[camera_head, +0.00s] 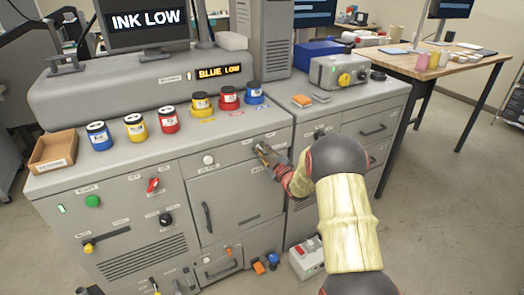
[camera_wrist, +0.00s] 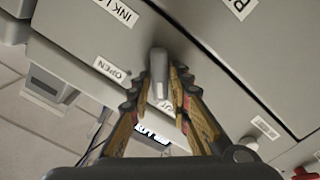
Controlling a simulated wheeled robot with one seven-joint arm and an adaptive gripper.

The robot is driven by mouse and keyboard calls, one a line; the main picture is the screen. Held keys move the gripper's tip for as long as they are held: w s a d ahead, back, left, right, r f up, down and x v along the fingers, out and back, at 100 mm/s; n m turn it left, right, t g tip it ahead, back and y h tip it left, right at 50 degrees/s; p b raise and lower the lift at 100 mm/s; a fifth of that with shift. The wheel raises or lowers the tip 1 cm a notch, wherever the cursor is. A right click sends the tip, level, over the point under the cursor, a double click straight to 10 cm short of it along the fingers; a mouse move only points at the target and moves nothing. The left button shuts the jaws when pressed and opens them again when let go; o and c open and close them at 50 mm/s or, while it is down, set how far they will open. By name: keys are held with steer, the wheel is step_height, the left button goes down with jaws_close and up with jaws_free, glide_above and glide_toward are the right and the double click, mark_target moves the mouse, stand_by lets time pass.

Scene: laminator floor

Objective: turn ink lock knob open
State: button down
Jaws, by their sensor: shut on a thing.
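The ink lock knob (camera_wrist: 158,66) is a small grey upright lever on the grey cabinet front. It shows between the fingers in the wrist view, near a partly cropped "INK LO..." label and an "OPEN" label. My gripper (camera_wrist: 159,88) is shut on it, with one finger on each side. In the head view my gripper (camera_head: 266,156) reaches the upper right of the cabinet's door panel from the right. The knob is mostly hidden by the fingers there, and its turn angle is hard to tell.
Several ink jars (camera_head: 168,119) stand on the cabinet top above, beside an open cardboard box (camera_head: 53,152). A display (camera_head: 218,73) reads "BLUE LOW". A vertical door handle (camera_head: 207,217) is left of my gripper. A wooden table (camera_head: 440,66) stands at right, with open floor before it.

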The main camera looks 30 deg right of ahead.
steer(key=m, duration=0.4)
steer(key=shift+d+p, duration=0.15)
steer(key=shift+p, duration=0.2)
steer(key=m+p, duration=0.1)
steer(key=m, duration=0.3)
steer(key=shift+d+m, duration=0.15)
steer(key=shift+m, duration=0.15)
steer(key=m+p, duration=0.1)
steer(key=m, duration=0.2)
steer(key=shift+d+r+m+p, duration=0.1)
steer(key=shift+m+p, duration=0.2)
steer(key=shift+p, duration=0.1)
steer(key=m+p, duration=0.1)
steer(key=m, duration=0.3)
steer(key=shift+d+m+p, duration=0.15)
steer(key=shift+m+p, duration=0.15)
steer(key=shift+p, duration=0.05)
steer(key=c, duration=1.8)
jaws_free()
steer(key=shift+o, duration=0.3)
steer(key=shift+s, duration=0.1)
